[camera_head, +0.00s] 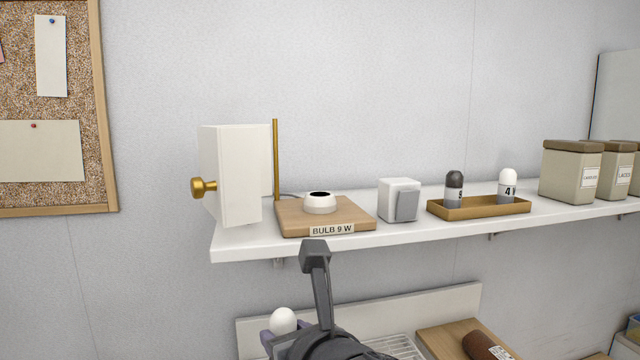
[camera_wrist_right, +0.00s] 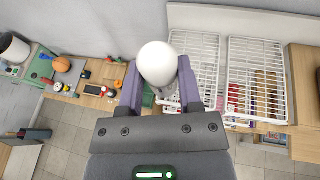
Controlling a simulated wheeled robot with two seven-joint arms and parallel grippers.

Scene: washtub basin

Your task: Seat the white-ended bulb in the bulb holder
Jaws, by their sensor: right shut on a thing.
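My right gripper (camera_head: 276,335) is low in the head view, below the shelf, shut on a white-ended bulb (camera_head: 283,321). The same bulb shows in the right wrist view (camera_wrist_right: 157,62), its rounded white end sticking out between the purple fingers; its lower part is hidden. The bulb holder (camera_head: 320,203) is a white ring with a dark opening on a wooden base labelled "BULB 9 W" (camera_head: 331,229). It is empty and stands on the shelf, above and right of the held bulb. My left gripper is not in view.
A white panel with a brass knob (camera_head: 203,187) and a brass rod (camera_head: 276,160) stand left of the holder. Right of it are a grey-white block (camera_head: 399,200), a tray (camera_head: 480,212) with a dark-ended bulb (camera_head: 454,188) and another white-ended bulb (camera_head: 507,185), and canisters (camera_head: 570,172).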

